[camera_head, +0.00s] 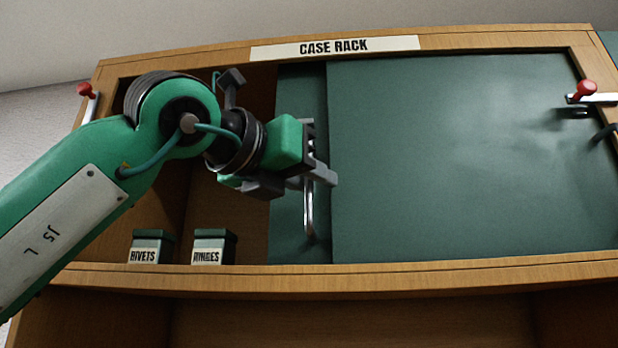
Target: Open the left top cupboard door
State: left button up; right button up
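The cupboard under the "CASE RACK" sign has flat green doors. The left door (290,235) shows as a narrow strip, its right part set behind the wide right door (470,165). To its left the cupboard stands open. The left door carries an upright metal bar handle (310,215). My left gripper (318,175) is at the upper part of this handle, with its grey fingers overlapping it. I cannot tell whether they close on it or only touch it. My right gripper is out of view.
Red-knobbed catches sit on the frame at left (86,90) and right (587,88). A wooden ledge (400,277) runs below the doors.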

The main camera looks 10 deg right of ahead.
pick_arm(q)
jog(key=shift+s+a, duration=0.1)
jog(key=shift+a, duration=0.1)
jog(key=b+v, duration=0.5)
jog(key=v, duration=0.8)
jog(key=shift+s, duration=0.2)
jog(key=shift+a, duration=0.1)
